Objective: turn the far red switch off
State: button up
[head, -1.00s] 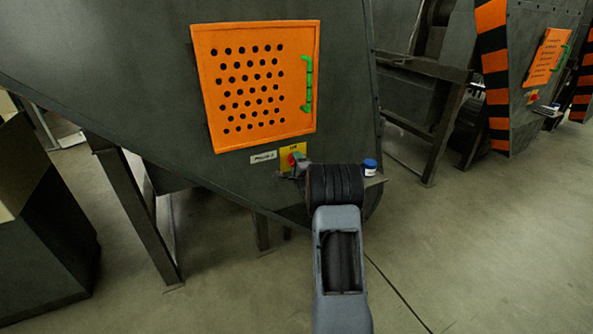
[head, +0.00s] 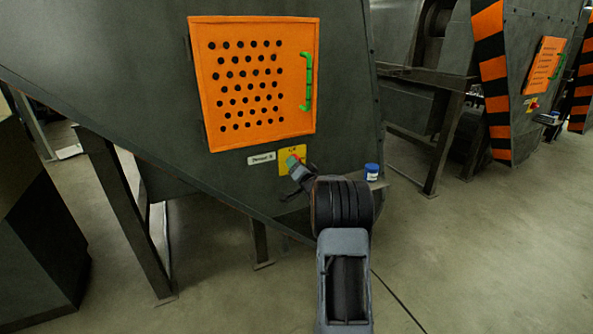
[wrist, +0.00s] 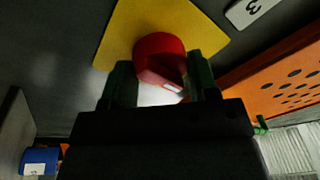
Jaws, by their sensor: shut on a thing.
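A red switch knob (wrist: 158,55) sits on a yellow plate (wrist: 122,32) in the wrist view. The yellow plate also shows on the near grey machine in the head view (head: 300,150), below the orange door. My gripper (wrist: 161,80) has its green-tipped fingers on both sides of the knob, shut on it. In the head view my gripper (head: 294,164) covers most of the knob. Another small red switch on a yellow plate (head: 532,104) shows on the machine farther back at the right, away from my gripper.
An orange perforated door (head: 256,85) with a green handle (head: 308,82) is above the switch. A small shelf with a blue-lidded jar (head: 371,172) is just right of my wrist. A white label (head: 262,159) is left of the plate. The floor at the right is clear.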

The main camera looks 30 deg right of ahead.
jog(key=shift+n+b, duration=0.3)
jog(key=shift+n, duration=0.7)
jog(key=o, duration=0.9)
jog(key=shift+s, duration=0.1)
jog(key=p+v, duration=0.2)
jog(key=v, duration=1.1)
jog(key=shift+s+d+f+p, duration=0.1)
jog(key=shift+s+p, duration=0.2)
jog(key=shift+s, duration=0.05)
